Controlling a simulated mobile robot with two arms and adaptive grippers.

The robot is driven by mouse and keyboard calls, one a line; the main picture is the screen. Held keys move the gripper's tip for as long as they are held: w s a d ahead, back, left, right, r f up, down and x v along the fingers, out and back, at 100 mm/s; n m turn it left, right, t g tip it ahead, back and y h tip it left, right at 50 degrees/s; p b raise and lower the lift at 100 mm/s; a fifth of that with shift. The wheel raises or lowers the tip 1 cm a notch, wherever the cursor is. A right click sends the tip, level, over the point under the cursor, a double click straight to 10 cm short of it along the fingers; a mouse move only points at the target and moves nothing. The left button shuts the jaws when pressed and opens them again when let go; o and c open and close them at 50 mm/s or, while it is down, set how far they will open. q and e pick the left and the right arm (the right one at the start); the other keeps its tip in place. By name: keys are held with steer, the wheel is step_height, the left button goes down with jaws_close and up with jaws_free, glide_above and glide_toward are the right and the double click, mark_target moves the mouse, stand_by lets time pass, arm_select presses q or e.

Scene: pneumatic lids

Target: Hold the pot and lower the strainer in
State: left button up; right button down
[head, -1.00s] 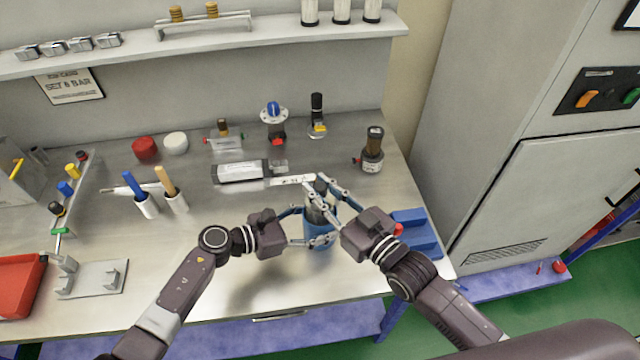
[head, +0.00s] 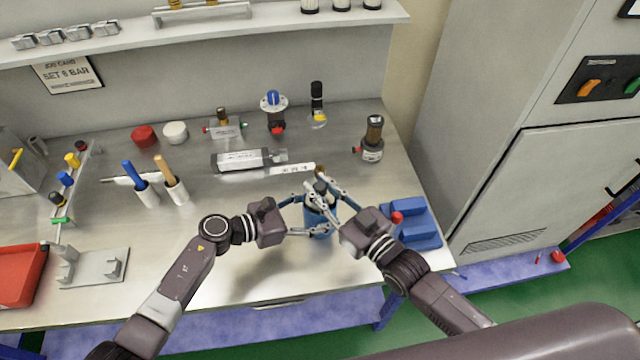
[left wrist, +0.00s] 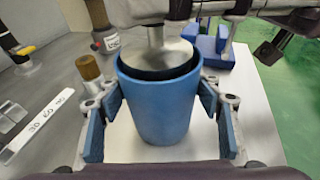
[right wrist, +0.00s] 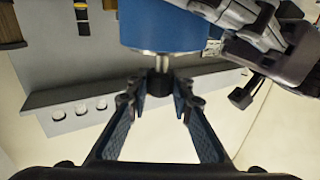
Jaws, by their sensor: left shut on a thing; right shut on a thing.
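A blue pot (head: 320,229) stands upright over the bench; it fills the left wrist view (left wrist: 160,105). My left gripper (head: 309,217) is shut around its sides, one finger on each side. The strainer is a grey metal piece (left wrist: 172,50) with a thin stem (right wrist: 161,63) and a dark knob (right wrist: 158,84). Its metal part sits partly inside the pot's mouth, with a dark gap around it. My right gripper (right wrist: 156,88) is shut on the knob above the pot. The strainer's lower end is hidden inside the pot.
A blue block holder (head: 412,225) with a red knob is close to the right. Two handled tools in white cups (head: 176,192) are to the left.

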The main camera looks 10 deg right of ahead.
steer(key=shift+f, duration=0.55)
steer(key=c, duration=1.6)
jaws_free()
steer(key=shift+f, duration=0.1)
steer(key=v, duration=1.2)
steer(key=shift+s, duration=0.1)
